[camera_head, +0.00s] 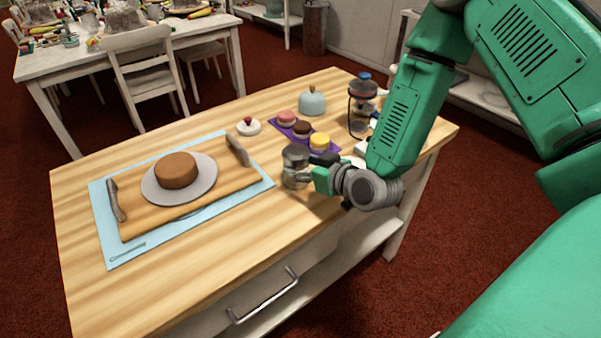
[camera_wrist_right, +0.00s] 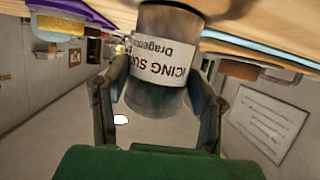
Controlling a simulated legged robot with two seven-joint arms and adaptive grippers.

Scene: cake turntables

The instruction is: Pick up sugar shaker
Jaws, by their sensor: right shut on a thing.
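The sugar shaker (camera_head: 295,166) is a grey metal cylinder near the right part of the wooden table. In the right wrist view the shaker (camera_wrist_right: 162,62) shows a white label reading "ICING SU...", upside down in that picture. My right gripper (camera_head: 308,178) reaches it from the right in the head view, with its fingers on the shaker's sides. It is shut on the shaker. In the wrist view the two fingers of my right gripper (camera_wrist_right: 160,110) stand either side of the shaker's body. I cannot tell whether the shaker is clear of the tabletop. My left gripper is not in view.
A purple tray (camera_head: 272,122) with small round cakes lies just behind the shaker. A brown cake (camera_head: 176,170) sits on a grey turntable to the left, on a board over a blue mat (camera_head: 107,240). A pale blue dome (camera_head: 312,101) stands behind. The table's front is clear.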

